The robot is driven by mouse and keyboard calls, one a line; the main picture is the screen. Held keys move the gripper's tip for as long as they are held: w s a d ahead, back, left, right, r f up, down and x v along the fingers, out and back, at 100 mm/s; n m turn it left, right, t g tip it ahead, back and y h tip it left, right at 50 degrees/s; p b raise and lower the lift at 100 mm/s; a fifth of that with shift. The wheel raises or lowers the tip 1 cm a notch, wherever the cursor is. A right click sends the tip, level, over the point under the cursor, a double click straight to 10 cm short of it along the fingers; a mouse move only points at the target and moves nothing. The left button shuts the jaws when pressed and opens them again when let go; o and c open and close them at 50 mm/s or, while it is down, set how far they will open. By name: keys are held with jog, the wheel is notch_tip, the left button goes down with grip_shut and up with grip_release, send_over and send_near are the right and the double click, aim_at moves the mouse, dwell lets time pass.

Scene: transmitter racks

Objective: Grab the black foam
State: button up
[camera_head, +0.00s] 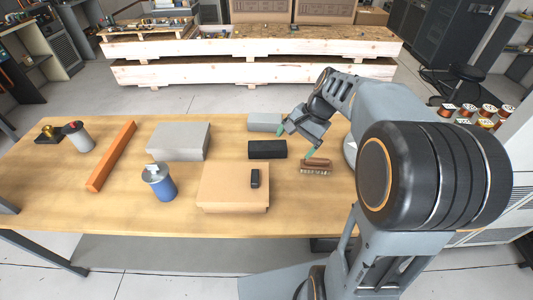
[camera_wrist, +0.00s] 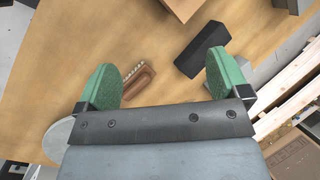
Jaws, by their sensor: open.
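In the wrist view the black foam (camera_wrist: 203,48) lies at the upper middle, beyond the right fingertip and tilted in the picture. My gripper (camera_head: 297,143) hangs above the table just right of the foam. It also shows in the wrist view (camera_wrist: 163,80), with its two green fingers spread wide and nothing between them.
A wooden brush (camera_head: 316,167) lies right of the foam. A cardboard box (camera_head: 232,186) with a small black object (camera_head: 255,178) on it is in front. Grey blocks (camera_head: 265,122) (camera_head: 178,141) stand behind and left. A blue canister (camera_head: 159,182) and orange bar (camera_head: 111,155) are farther left.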

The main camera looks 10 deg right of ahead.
jog(key=w+d+f+m+y+b, duration=0.3)
jog(key=w+d+f+m+y, duration=0.2)
jog(key=w+d+f+m, duration=0.4)
jog(key=m+t+y+b, duration=0.1)
jog(key=m+y+b, duration=0.1)
jog(key=y, duration=0.1)
send_near(283, 148)
jog(key=d, duration=0.2)
jog(key=w+d, duration=0.1)
jog(key=shift+w+d+f, duration=0.1)
jog(key=shift+d+f, duration=0.25)
jog(key=shift+f+y, duration=0.25)
jog(key=shift+y, duration=0.05)
jog(key=shift+t, duration=0.3)
jog(key=x, duration=0.7)
jog(key=shift+w+a+f, duration=0.1)
jog(key=shift+a+f, duration=0.1)
jog(key=shift+a, duration=0.05)
jog(key=shift+x, duration=2.85)
jog(key=c, duration=1)
jog(key=shift+r, duration=0.1)
